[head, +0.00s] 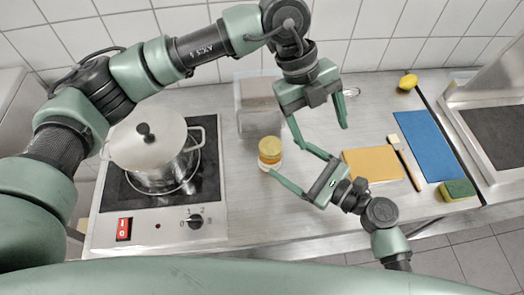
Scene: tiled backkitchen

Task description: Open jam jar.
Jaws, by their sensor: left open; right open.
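The jam jar (270,162) stands upright on the steel counter, right of the stove, with its yellow lid (270,145) on top. My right gripper (286,160) comes in from the lower right and is open. Its lower fingertip is at the jar's lower edge in the picture; its upper fingertip lies to the right of the jar. I cannot tell whether either touches it. My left gripper (322,137) is open and empty, pointing down, above and to the right of the jar.
A lidded pot (150,145) stands on the stove (110,190) at left. A clear container (252,122) stands behind the jar. To the right lie a yellow-orange board or cloth (372,164), a brush (405,160), a blue mat (425,145), a sponge (458,190) and a lemon (408,81).

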